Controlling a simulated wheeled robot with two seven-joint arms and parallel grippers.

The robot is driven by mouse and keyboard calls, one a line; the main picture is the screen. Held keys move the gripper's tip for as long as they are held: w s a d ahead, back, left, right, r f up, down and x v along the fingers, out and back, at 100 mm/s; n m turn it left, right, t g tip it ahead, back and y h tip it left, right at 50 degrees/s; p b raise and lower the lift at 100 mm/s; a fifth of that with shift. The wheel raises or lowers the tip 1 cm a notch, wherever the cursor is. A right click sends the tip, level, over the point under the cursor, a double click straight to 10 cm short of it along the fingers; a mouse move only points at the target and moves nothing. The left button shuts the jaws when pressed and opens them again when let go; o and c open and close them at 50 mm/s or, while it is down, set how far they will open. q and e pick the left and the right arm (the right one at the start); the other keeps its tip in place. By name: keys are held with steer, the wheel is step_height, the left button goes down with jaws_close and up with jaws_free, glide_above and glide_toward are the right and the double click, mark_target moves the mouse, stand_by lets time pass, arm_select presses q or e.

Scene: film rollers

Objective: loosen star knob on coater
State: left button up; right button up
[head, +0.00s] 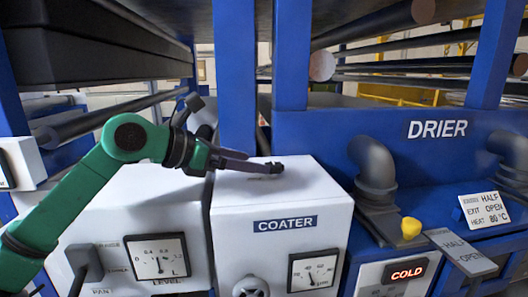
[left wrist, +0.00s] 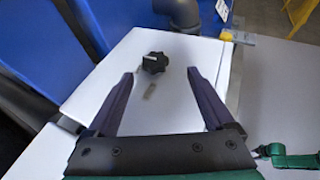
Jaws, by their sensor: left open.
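The coater (head: 318,195) is a white box with a blue COATER label, in the middle of the head view. A black star knob (left wrist: 154,62) stands on its white top (left wrist: 105,85) in the left wrist view. It shows as a small dark shape (head: 276,168) in the head view. My left gripper (left wrist: 160,73), on the green arm, is open above the coater top, with its dark fingers to either side of the knob's near side. The knob lies at or just beyond the fingertips, and I see no contact. The left gripper also shows from the side (head: 262,161).
A blue post (head: 234,80) rises close behind the gripper. A grey pipe elbow (head: 373,165) and a yellow knob (head: 410,227) are to the right, by the blue drier (head: 400,130). A white LEVEL gauge box (head: 110,220) stands left.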

mark_target(269, 164)
arm_select(q)
steer(key=x, duration=0.2)
steer(key=p+x, duration=0.1)
steer(key=x, duration=0.1)
steer(key=w+a+x, duration=0.1)
steer(key=x, duration=0.1)
steer(key=shift+p, duration=0.3)
steer(key=shift+d, duration=0.1)
steer(key=shift+s+r, duration=0.1)
steer(key=shift+s, duration=0.35)
steer(key=c, duration=0.9)
steer(key=shift+w, duration=0.1)
jaws_close()
arm_select(e)
steer(key=w+r, duration=0.2)
steer(key=shift+r, duration=0.3)
steer(key=shift+f, duration=0.1)
